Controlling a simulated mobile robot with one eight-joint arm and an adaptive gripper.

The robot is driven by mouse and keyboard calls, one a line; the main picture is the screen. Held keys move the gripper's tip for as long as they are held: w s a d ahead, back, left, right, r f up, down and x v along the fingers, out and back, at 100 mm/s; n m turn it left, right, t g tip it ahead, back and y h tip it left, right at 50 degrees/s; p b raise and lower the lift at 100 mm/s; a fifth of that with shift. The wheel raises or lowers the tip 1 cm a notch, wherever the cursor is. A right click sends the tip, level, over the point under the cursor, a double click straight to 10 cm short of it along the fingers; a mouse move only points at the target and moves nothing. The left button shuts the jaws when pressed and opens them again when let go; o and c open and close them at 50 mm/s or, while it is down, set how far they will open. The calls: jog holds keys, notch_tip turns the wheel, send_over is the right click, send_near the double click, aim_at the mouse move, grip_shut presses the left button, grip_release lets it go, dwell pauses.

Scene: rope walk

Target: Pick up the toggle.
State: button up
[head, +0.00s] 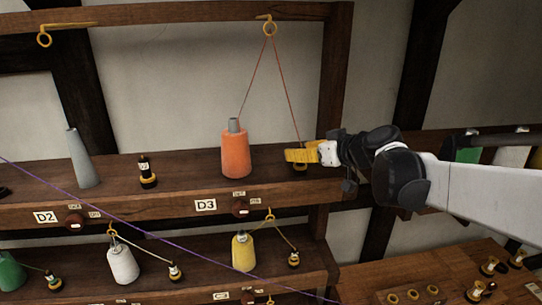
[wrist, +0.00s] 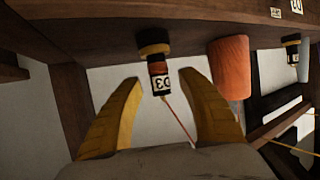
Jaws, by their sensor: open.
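A small toggle (wrist: 159,70), black with brass bands, a red-brown section and a white label reading D3, stands on the upper wooden shelf (head: 180,186). The wrist view shows it upside down, with a red thread running off its end. My gripper (head: 297,154) has yellow fingers; in the wrist view it (wrist: 160,78) is open, with the toggle's labelled end between the fingertips. I see gaps on both sides there. In the head view the fingers hide most of the toggle, leaving mainly its brass base in sight.
An orange spool (head: 236,153) stands left of my gripper, its thread rising to a brass hook (head: 268,27). A dark shelf post (head: 335,95) is close behind. Another toggle (head: 147,170) and a grey cone (head: 84,160) stand farther left. A purple line (head: 135,222) crosses in front.

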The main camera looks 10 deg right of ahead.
jog(key=shift+s, duration=0.25)
jog(key=shift+c, duration=1.2)
grip_shut()
jog(key=shift+w+r, duration=0.1)
